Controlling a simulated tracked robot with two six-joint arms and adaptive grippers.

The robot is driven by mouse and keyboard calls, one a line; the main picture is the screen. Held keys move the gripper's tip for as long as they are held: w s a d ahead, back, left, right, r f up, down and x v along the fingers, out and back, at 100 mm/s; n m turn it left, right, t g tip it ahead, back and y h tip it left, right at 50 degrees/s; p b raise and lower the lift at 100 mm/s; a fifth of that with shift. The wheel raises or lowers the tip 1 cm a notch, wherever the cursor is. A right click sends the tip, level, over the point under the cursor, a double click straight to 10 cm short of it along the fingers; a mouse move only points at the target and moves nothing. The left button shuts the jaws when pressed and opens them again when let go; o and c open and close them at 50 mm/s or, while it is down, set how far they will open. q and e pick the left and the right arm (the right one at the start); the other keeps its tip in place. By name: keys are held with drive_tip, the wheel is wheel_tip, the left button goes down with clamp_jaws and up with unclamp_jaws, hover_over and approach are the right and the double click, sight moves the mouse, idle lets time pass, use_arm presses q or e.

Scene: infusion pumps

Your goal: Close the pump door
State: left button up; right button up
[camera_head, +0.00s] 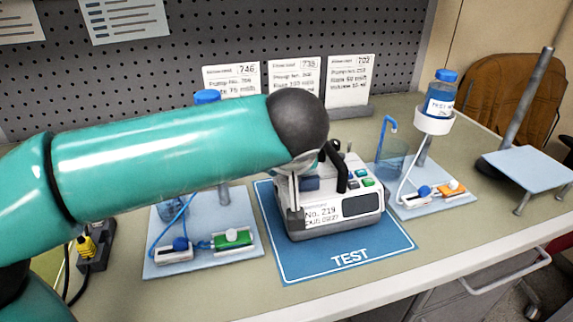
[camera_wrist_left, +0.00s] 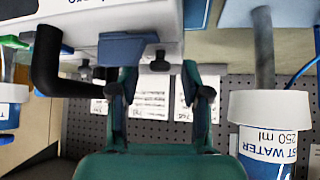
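The white infusion pump (camera_head: 330,226), labelled No. 219, stands on the blue TEST mat (camera_head: 298,262) in the head view. It has a black handle (camera_head: 341,177), coloured buttons and a dark screen. My left arm reaches over from the left. Its gripper (camera_head: 295,206) is at the pump's left end, partly hidden by the wrist. The left wrist view is upside down and shows the pump (camera_wrist_left: 85,15) with its black handle (camera_wrist_left: 47,65) and a blue part (camera_wrist_left: 125,48). There my left gripper (camera_wrist_left: 157,92) is open, with its fingers apart and nothing clearly between them. I cannot tell how far the door is open. My right gripper is not in view.
Another stand's base (camera_head: 205,262) lies to the left. White cards (camera_head: 350,82) stand behind. The front mat is clear.

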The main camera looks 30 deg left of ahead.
use_arm(q)
drive_tip(key=shift+r, duration=0.1)
drive_tip(key=shift+s+d+r, duration=0.1)
drive_tip(key=shift+s+r, duration=0.1)
drive_tip(key=v, duration=1.1)
drive_tip(key=shift+s, duration=0.1)
